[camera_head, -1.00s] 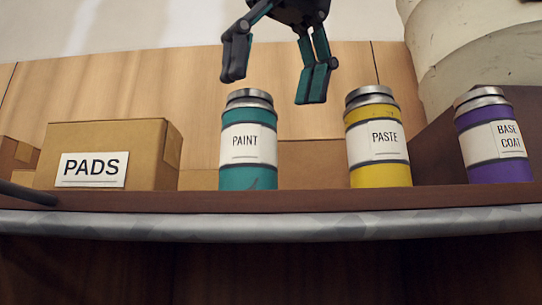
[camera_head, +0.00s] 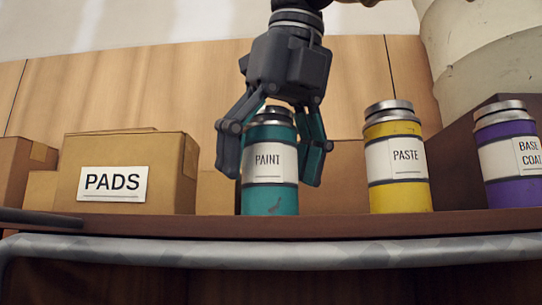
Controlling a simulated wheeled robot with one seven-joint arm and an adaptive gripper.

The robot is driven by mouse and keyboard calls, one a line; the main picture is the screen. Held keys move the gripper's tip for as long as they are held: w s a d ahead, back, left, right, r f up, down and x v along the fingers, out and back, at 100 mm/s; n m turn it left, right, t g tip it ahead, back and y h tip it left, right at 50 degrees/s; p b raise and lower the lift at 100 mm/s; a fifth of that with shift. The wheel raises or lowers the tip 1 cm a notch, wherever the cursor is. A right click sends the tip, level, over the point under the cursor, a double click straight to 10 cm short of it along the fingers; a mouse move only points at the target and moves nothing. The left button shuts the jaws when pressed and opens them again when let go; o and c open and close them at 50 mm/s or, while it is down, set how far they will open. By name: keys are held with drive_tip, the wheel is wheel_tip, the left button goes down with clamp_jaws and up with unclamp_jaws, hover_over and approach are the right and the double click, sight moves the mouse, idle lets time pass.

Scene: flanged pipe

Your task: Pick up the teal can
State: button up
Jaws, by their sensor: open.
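The teal can (camera_head: 269,199) stands upright on the shelf, with a white label reading PAINT and a grey metal lid. My gripper (camera_head: 270,172) is above and around it, pointing down. One finger is at the can's left side and the other at its right side, both reaching about label height. The fingers are spread, and I cannot tell whether either touches the can. The lid's top is partly hidden by the gripper's body.
A yellow PASTE can (camera_head: 399,196) and a purple BASE COAT can (camera_head: 508,194) stand to the right. A cardboard PADS box (camera_head: 160,185) is to the left, with more boxes behind. A grey rail (camera_head: 300,254) runs along the front of the shelf (camera_head: 330,226).

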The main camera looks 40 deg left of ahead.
drive_tip(key=shift+s+d, duration=0.1)
drive_tip(key=shift+s, duration=0.2)
drive_tip(key=shift+s+r, duration=0.1)
drive_tip(key=shift+s, duration=0.2)
drive_tip(key=shift+c, duration=1)
drive_tip(key=shift+s, duration=0.1)
drive_tip(key=c, duration=0.3)
drive_tip(key=shift+w, duration=0.35)
drive_tip(key=c, duration=0.7)
drive_tip(key=shift+c, duration=0.7)
